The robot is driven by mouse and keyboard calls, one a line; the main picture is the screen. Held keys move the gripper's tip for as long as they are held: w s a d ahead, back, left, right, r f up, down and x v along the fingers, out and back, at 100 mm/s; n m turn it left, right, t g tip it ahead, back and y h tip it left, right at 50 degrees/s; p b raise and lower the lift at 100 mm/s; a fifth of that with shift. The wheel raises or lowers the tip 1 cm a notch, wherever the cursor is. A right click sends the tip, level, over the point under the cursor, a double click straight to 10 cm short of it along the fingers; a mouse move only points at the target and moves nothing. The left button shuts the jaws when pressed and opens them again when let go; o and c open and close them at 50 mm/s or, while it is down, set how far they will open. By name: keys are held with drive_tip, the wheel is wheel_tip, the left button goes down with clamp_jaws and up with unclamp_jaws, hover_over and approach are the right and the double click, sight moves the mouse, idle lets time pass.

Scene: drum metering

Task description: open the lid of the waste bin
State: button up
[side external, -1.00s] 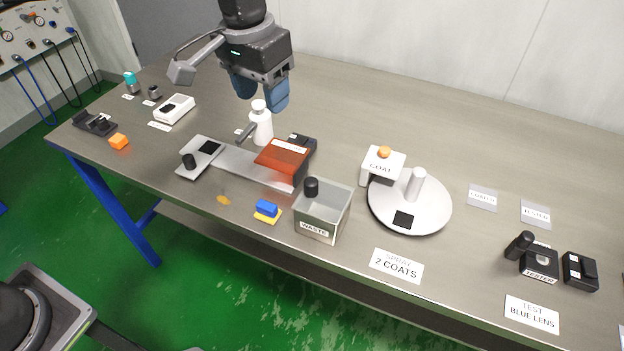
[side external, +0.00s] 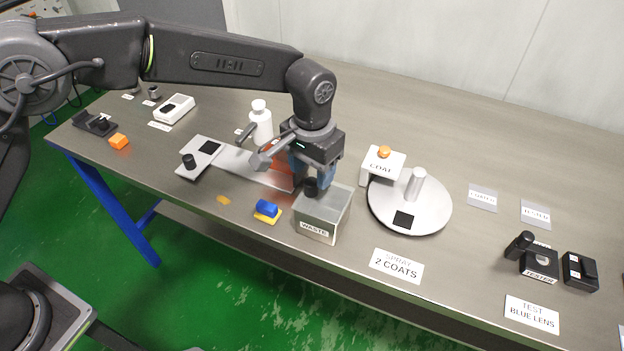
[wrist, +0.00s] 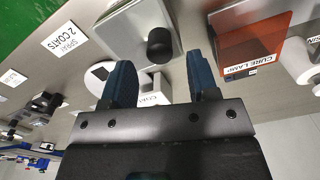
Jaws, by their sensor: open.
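The waste bin (side external: 316,231) is a grey box with a WASTE label near the table's front edge. Its flat grey lid (side external: 328,206) lies on top and carries a black knob (side external: 310,187) at its back left. The wrist view shows the lid (wrist: 120,35) and the round knob (wrist: 160,45) from above. My gripper (side external: 312,177) is over the back of the bin, close to the knob. Its blue fingers (wrist: 160,75) are open and empty. In the wrist view the knob appears between the finger lines, just past the tips; I cannot tell the height gap.
The orange cure lamp hood (wrist: 250,35) is close beside my gripper, partly hidden in the side view. The round turntable (side external: 430,212) and COAT unit (side external: 383,164) stand to the right. The white bottle (side external: 261,122) stands behind.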

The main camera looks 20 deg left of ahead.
sight(313, 181)
drive_tip(key=shift+f, duration=1.75)
drive_tip(key=shift+c, duration=0.5)
clamp_jaws()
